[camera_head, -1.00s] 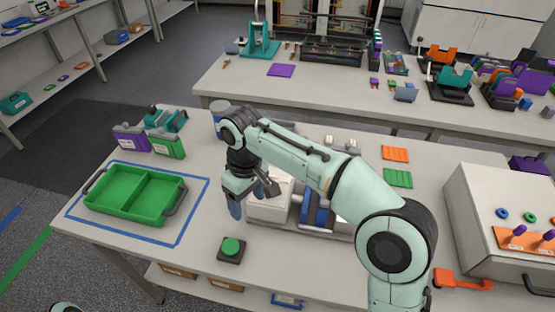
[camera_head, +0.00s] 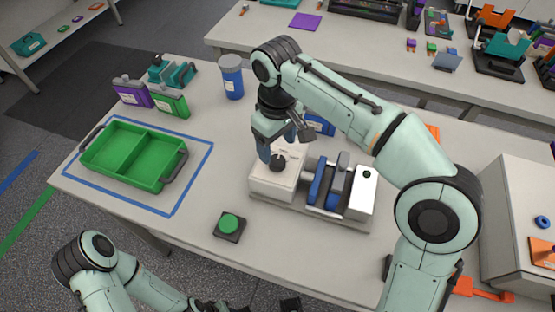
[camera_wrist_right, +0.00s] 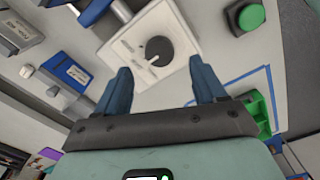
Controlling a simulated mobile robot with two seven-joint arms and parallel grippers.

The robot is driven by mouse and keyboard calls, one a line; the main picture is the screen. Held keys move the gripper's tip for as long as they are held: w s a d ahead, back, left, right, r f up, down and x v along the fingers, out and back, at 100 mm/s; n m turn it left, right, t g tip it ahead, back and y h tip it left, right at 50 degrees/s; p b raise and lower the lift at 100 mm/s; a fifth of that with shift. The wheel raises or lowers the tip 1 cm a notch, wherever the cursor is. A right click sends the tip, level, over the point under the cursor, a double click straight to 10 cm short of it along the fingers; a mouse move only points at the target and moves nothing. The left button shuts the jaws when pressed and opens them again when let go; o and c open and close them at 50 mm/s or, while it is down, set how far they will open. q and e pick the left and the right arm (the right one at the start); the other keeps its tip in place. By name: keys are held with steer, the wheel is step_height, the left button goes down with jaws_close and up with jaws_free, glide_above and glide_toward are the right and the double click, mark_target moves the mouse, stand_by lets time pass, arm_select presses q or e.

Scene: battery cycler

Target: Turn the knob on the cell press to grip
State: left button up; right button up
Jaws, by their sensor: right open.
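The cell press (camera_head: 262,184) is a white box with a black knob (camera_head: 278,163) on top and blue and grey parts to its right. My right gripper (camera_head: 277,148) is open and empty above the knob, pointing down. In the right wrist view the black knob (camera_wrist_right: 159,50) with its white pointer line sits ahead of the gap between the blue fingers (camera_wrist_right: 161,68), apparently apart from them. The markings beside the knob are too small to read. My left arm enters at the bottom left; its gripper is out of frame.
A green two-part tray (camera_head: 133,155) stands inside a blue outline at the left. A green button (camera_head: 229,223) is in front of the press. A blue bottle (camera_head: 231,77) and purple and green containers stand behind. The table between tray and press is clear.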

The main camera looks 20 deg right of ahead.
mark_target(277, 161)
step_height(277, 161, down, 6)
steer(key=shift+r+b, duration=0.1)
steer(key=shift+b, duration=0.45)
steer(key=shift+w, duration=0.1)
steer(key=c, duration=1.1)
